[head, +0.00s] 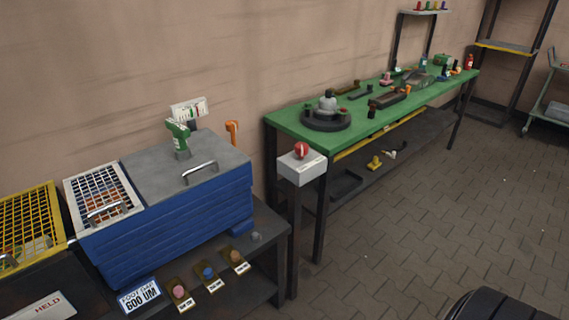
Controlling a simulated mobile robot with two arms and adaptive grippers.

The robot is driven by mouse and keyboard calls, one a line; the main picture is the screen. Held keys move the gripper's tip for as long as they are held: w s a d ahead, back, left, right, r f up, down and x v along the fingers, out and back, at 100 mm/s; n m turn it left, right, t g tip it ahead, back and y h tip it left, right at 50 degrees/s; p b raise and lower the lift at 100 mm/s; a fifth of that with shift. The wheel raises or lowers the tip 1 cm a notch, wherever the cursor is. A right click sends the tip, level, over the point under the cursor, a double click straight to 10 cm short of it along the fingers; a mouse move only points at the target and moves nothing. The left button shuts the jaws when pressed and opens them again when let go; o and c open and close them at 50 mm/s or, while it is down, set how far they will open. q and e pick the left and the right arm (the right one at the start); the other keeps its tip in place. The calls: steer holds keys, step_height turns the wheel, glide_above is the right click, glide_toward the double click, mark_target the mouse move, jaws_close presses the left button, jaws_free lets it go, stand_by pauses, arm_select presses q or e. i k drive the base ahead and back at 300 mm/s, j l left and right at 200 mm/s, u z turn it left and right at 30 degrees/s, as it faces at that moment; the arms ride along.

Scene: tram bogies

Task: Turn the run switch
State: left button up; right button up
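A red knob (302,150) sits on a pale box (302,168) at the near left corner of the green bench. The box has a small label on its front, too small to read. Three small coloured knobs or buttons, pink (180,292), blue (209,272) and orange-brown (236,255), sit on labelled plates along the front of the dark stand at the lower left. Their labels are too small to read, so I cannot tell which of these controls is the run switch. Neither of my grippers is in view.
A blue ribbed machine (165,235) with a grey lid (185,172) and white grille stands left. A yellow cage (30,225) adjoins it. The green bench (290,118) carries a round dark fixture (326,120) and several parts. Paved floor (430,200) is open at right.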

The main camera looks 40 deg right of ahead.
mark_target(301, 148)
steer(key=z, duration=1.25)
